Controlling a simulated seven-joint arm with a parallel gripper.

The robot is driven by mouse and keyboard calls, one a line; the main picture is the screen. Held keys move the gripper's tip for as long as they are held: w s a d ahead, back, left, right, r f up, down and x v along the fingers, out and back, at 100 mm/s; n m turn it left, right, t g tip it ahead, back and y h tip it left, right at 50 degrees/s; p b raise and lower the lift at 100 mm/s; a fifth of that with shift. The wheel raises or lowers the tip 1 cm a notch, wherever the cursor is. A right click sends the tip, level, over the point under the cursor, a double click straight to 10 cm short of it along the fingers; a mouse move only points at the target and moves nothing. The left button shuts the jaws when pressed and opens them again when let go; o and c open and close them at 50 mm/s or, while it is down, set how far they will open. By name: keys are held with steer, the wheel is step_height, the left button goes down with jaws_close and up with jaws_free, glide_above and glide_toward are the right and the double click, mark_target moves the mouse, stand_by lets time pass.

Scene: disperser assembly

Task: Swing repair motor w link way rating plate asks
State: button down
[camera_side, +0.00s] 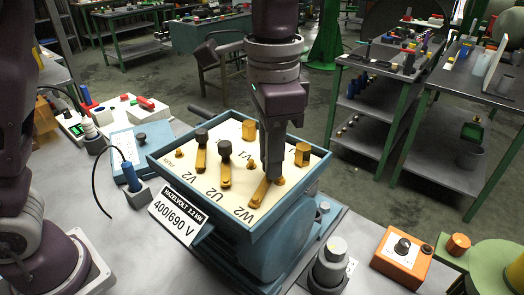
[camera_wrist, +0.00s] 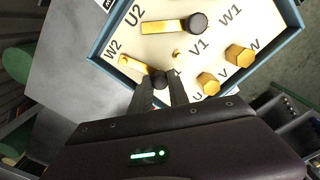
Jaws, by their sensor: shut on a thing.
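The motor's blue terminal box (camera_side: 165,180) is open, with a cream board marked with terminal letters. The rating plate (camera_side: 177,217) on its front reads 400/690 V. A brass link (camera_side: 259,194) lies by W2, slanted relative to the other links; it also shows in the wrist view (camera_wrist: 136,67). My gripper (camera_side: 272,178) is shut on the black knob (camera_wrist: 160,82) at this link's inner end. Its fingers partly hide that end. Two other brass links with black knobs, by V2 (camera_side: 200,158) and U2 (camera_side: 225,174), lie roughly parallel.
Brass hex nuts (camera_side: 302,153) stand on the board near the far edge, close to my gripper. A blue probe (camera_side: 129,174) with a cable is left of the box. An orange knob box (camera_side: 402,252) and a grey cylinder (camera_side: 331,260) stand to the right.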

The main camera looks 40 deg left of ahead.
steer(key=shift+w+d+r+m, duration=0.1)
steer(key=shift+d+m, duration=0.4)
steer(key=shift+m, duration=0.35)
steer(key=shift+w+d+m, duration=0.1)
steer(key=shift+d+m, duration=0.35)
steer(key=shift+m, duration=0.4)
steer(key=c, duration=1.3)
jaws_free()
steer(key=shift+o, duration=0.2)
step_height(320, 180, up, 7)
steer(key=shift+s, duration=0.1)
